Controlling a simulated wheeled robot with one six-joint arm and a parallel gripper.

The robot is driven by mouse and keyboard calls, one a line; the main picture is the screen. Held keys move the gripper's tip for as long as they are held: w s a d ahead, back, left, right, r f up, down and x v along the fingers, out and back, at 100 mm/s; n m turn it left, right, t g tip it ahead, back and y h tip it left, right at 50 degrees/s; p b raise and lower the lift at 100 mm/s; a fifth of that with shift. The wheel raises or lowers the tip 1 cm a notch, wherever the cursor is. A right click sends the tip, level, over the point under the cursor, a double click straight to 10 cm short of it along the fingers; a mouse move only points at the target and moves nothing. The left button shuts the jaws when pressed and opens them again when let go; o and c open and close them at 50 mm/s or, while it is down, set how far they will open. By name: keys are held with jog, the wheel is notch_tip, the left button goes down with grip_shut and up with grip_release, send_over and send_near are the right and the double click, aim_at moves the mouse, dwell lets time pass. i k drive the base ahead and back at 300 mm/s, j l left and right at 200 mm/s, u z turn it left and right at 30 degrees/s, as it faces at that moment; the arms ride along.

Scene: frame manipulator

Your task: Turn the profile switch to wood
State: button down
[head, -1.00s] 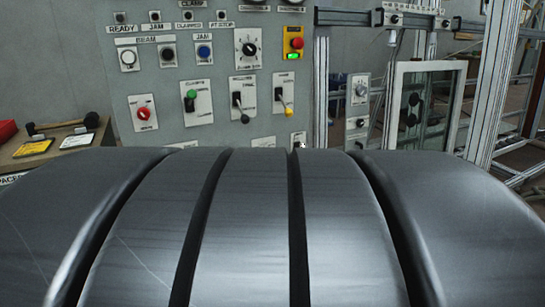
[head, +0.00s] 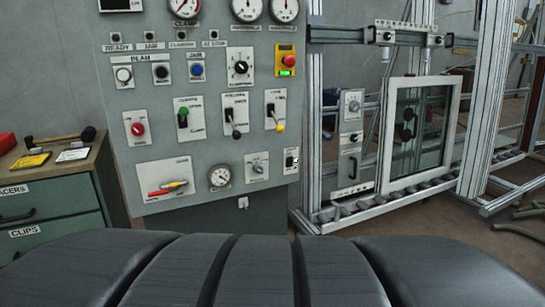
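A grey control panel (head: 205,148) fills the middle left of the head view. It carries several rotary switches: a black knob on a white plate (head: 240,67), a small grey knob at the bottom (head: 257,167) and a red knob at left (head: 137,129). My gripper is not in view, and no switch is visibly touched.
A red push button on a yellow box (head: 288,61) and several levers share the panel. A metal frame with a glazed window (head: 420,130) stands at right. A green drawer cabinet (head: 55,205) stands at left. A dark rounded shape spans the bottom edge.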

aim_at(257, 168)
jog(key=i+z, duration=0.8)
jog(key=k+j, duration=0.05)
